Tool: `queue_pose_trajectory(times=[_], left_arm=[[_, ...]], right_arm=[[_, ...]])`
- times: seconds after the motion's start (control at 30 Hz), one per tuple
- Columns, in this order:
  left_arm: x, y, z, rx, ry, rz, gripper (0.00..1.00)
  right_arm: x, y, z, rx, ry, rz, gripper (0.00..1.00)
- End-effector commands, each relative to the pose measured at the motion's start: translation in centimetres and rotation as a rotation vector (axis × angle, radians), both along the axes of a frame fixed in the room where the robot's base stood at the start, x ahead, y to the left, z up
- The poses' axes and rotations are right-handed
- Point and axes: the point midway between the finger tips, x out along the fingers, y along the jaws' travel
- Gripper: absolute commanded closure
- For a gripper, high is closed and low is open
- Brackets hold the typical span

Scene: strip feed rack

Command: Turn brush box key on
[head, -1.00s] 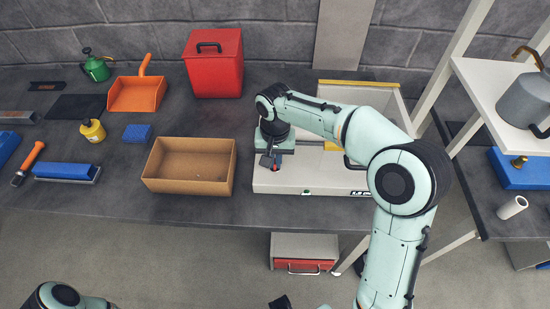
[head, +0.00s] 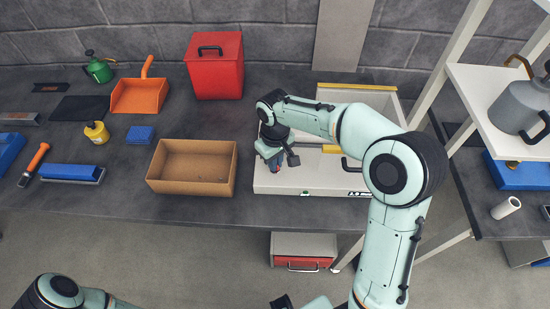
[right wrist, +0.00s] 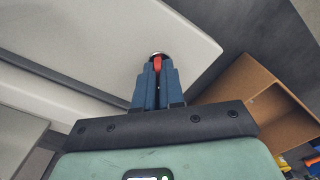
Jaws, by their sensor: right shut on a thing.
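The brush box (head: 330,182) is the pale box at the table's front, right of the cardboard box. My right gripper (head: 277,168) is over its front left part, pointing down. In the right wrist view, the blue fingers of my right gripper (right wrist: 157,78) are shut on the red key (right wrist: 157,63). A silver round collar shows at the key's far end, against the pale box face. Most of the key is hidden between the fingers. A small green spot (head: 305,193) shows on the box's front.
An open cardboard box (head: 192,188) stands close to the left of the brush box. A red lidded bin (head: 215,75) and an orange dustpan (head: 139,95) stand behind. A white shelf (head: 500,95) rises at the right. A dark handle (head: 350,165) is near my right forearm.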

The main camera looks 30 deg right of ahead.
Motion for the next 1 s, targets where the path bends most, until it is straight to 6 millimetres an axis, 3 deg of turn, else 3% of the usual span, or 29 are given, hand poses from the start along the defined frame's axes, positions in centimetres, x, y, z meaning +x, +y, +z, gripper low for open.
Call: queue_pose_trajectory(times=[0.6, 1.0], left_arm=[[1.5, 0.0, 2.3, 0.001, -0.018, 0.0, 1.0], [2.1, 0.0, 3.1, 0.0, -0.025, 0.0, 1.0]], right_arm=[[0.0, 0.0, 0.1, 0.001, 0.001, 0.567, 1.0], [0.0, 0.0, 0.0, 0.001, 0.001, 0.795, 1.0]])
